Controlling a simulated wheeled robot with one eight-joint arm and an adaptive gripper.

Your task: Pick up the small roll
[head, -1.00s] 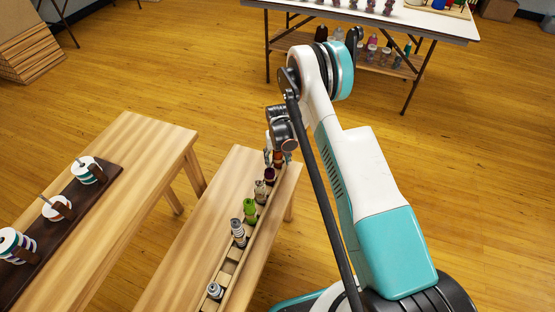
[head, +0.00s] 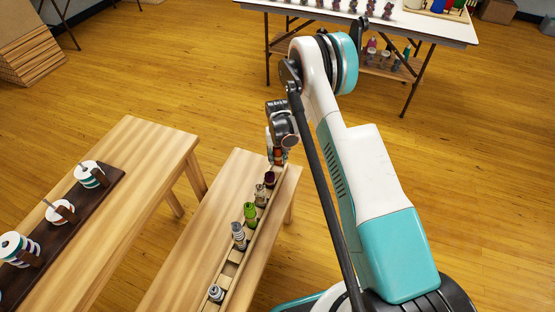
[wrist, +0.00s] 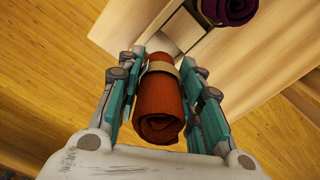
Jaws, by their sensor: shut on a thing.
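The small roll (wrist: 159,103) is rust-orange, wound in a spiral, with a pale band around it. In the wrist view it stands between the two teal-padded fingers of my gripper (wrist: 160,85), which are shut on it. In the head view my gripper (head: 278,155) is at the far end of the narrow wooden rack (head: 229,269), and only a sliver of the roll shows there. I cannot tell whether the roll's lower end is clear of the rack. A dark purple roll (wrist: 228,10) sits in the neighbouring slot.
The rack also holds a green roll (head: 250,213), a grey roll (head: 238,236) and others. A second wooden bench (head: 150,165) at left carries ribbon spools (head: 90,174) on a dark board. A white table (head: 400,22) stands behind. The wooden floor between is open.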

